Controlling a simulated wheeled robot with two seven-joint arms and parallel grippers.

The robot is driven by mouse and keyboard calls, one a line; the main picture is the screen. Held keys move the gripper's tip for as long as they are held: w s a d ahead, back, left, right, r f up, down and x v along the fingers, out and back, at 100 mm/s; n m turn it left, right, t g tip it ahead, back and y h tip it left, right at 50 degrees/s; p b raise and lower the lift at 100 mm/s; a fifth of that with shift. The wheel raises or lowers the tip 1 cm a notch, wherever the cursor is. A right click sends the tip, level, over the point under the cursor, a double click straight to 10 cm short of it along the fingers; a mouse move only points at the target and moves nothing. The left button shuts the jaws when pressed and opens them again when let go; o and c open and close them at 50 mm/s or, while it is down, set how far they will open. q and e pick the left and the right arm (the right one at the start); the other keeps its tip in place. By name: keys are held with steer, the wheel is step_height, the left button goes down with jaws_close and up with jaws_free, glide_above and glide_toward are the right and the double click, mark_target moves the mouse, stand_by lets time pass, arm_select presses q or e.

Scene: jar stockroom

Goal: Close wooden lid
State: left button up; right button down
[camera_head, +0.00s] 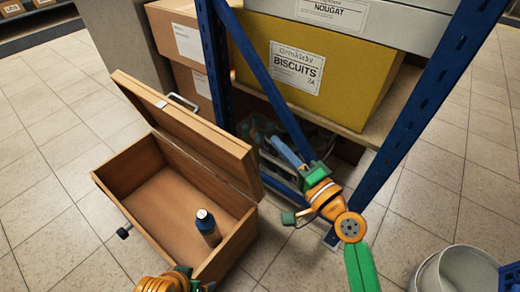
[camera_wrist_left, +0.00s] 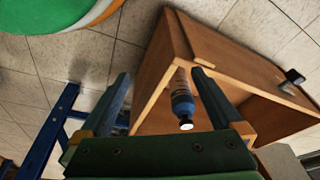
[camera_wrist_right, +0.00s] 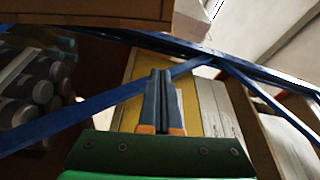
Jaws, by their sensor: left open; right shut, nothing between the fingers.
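The wooden lid (camera_head: 185,125) is raised, standing tilted along the right side of the open wooden box (camera_head: 115,185). A metal handle (camera_head: 183,102) sits on the lid's far side.
A blue-framed shelf (camera_head: 402,115) stands close behind the lid, holding a yellow biscuits box (camera_head: 310,70) and cardboard boxes (camera_head: 185,45). Jars (camera_wrist_right: 40,90) sit low in the shelf. A grey bucket (camera_head: 458,270) stands at the lower right. The tiled floor to the left is clear.

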arm_select(q)
steer(key=shift+s+r+b, duration=0.1)
steer(key=shift+r+b, duration=0.2)
steer(key=shift+r, duration=0.45)
arm_select(e)
steer(key=shift+a+f, duration=0.2)
steer(key=shift+a, duration=0.95)
steer(key=shift+a+f, duration=0.15)
steer(key=shift+a, duration=0.95)
arm_select(q)
steer(key=shift+s+f, duration=0.1)
arm_select(e)
steer(key=shift+s+f, duration=0.1)
